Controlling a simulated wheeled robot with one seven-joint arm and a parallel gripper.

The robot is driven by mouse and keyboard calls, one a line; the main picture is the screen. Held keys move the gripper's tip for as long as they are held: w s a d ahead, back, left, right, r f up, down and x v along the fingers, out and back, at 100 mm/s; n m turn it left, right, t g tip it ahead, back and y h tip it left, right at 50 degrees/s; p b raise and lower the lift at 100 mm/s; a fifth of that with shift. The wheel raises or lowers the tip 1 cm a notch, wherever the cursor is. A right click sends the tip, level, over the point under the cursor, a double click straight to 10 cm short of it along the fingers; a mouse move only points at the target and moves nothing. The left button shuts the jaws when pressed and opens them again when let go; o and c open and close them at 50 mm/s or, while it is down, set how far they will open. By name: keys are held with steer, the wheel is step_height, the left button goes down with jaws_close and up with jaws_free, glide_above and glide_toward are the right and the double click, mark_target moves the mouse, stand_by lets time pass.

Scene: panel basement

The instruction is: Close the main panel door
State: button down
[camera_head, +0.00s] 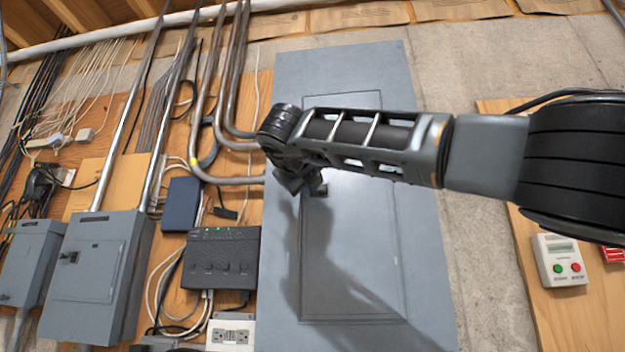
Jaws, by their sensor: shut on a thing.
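The main panel (360,70) is a large grey metal box front on the concrete wall in the middle of the head view. Its door (365,260) is a tall grey rectangle that looks flush or nearly flush with the frame; a small gap cannot be ruled out. A small dark latch (321,189) sits near the door's left edge. My gripper (312,184) is at this latch and shut on it, though the fingertips are small and partly hidden by the wrist. My arm crosses the upper part of the door from the right and casts a shadow on it.
Left of the panel are metal conduits (228,75), a black network box (222,258), a blue box (181,204) and a smaller grey breaker box (92,270). At right, a white control box (559,260) with green and red buttons hangs on a wooden board.

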steer(key=shift+w+d, duration=0.1)
steer(key=c, duration=1.1)
jaws_free()
steer(key=shift+w, duration=0.1)
steer(key=shift+f, duration=0.1)
